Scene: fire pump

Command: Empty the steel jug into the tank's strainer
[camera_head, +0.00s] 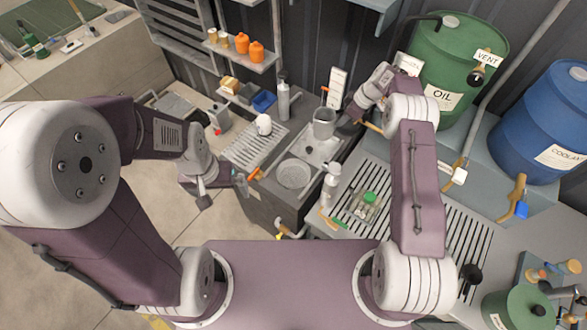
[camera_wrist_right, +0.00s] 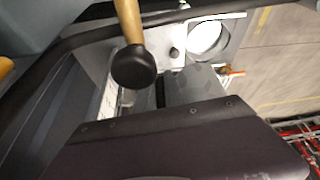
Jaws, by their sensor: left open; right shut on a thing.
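The steel jug (camera_head: 324,124) is a grey metal cylinder in the head view, looking roughly upright over the back of the steel tank top. My right gripper (camera_head: 352,113) reaches in at its right side and is shut on it; the fingers are small and partly hidden. A round pale strainer (camera_head: 294,174) lies in the tank top, nearer to me than the jug. A round white opening, probably this strainer, shows in the right wrist view (camera_wrist_right: 207,40). My left gripper (camera_head: 236,181) is open, left of the tank and apart from the jug. The jug's contents cannot be made out.
A spray bottle (camera_head: 331,181) stands right of the strainer. A white mug (camera_head: 264,124) and a grey bottle (camera_head: 283,99) stand left of the jug. A green oil drum (camera_head: 455,60) is behind my right arm. A black-ended wooden handle (camera_wrist_right: 132,65) crosses the right wrist view.

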